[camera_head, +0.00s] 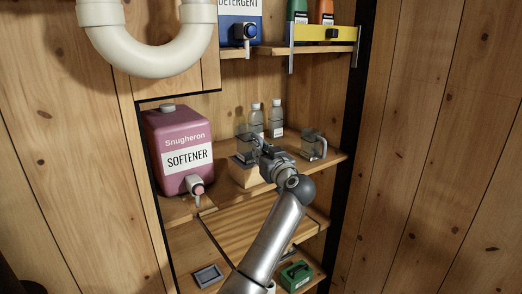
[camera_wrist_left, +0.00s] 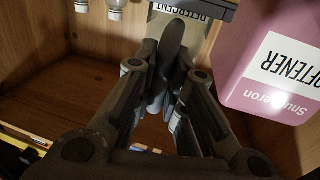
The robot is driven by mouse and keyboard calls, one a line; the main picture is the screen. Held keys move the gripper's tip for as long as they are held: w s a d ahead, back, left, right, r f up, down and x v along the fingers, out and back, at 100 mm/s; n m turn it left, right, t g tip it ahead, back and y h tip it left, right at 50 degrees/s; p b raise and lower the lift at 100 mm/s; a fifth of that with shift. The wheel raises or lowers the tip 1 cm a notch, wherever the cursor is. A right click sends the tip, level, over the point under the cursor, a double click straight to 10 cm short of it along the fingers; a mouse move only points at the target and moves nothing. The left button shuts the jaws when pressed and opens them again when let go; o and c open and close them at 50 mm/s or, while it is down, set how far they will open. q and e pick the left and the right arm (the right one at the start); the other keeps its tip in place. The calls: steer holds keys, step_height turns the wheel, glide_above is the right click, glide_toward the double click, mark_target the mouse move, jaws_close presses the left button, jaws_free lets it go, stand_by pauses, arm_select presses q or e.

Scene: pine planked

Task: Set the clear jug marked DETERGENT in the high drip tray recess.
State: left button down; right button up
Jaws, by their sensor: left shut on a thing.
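My left gripper (camera_head: 262,150) is shut on the handle of a clear jug (camera_head: 243,144) over the middle shelf. In the left wrist view the dark handle (camera_wrist_left: 172,45) is between the fingers (camera_wrist_left: 165,75). An upside-down DETERGENT label (camera_wrist_left: 186,9) shows just beyond it. Below the jug in the head view is a pale wooden block (camera_head: 243,174) with a dark top edge, possibly the high drip tray; its recess is hidden. I cannot tell whether the jug touches it. My right gripper is not in view.
A pink SOFTENER container (camera_head: 178,145) with a tap stands left of the jug. A second clear jug (camera_head: 313,147) stands right, and two small bottles (camera_head: 276,118) stand behind. A blue DETERGENT container (camera_head: 238,30) is on the upper shelf. A dark-framed tray (camera_head: 208,276) lies lower down.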

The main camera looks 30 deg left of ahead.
arm_select(q)
steer(key=shift+f, duration=0.1)
steer(key=c, duration=1.4)
jaws_free()
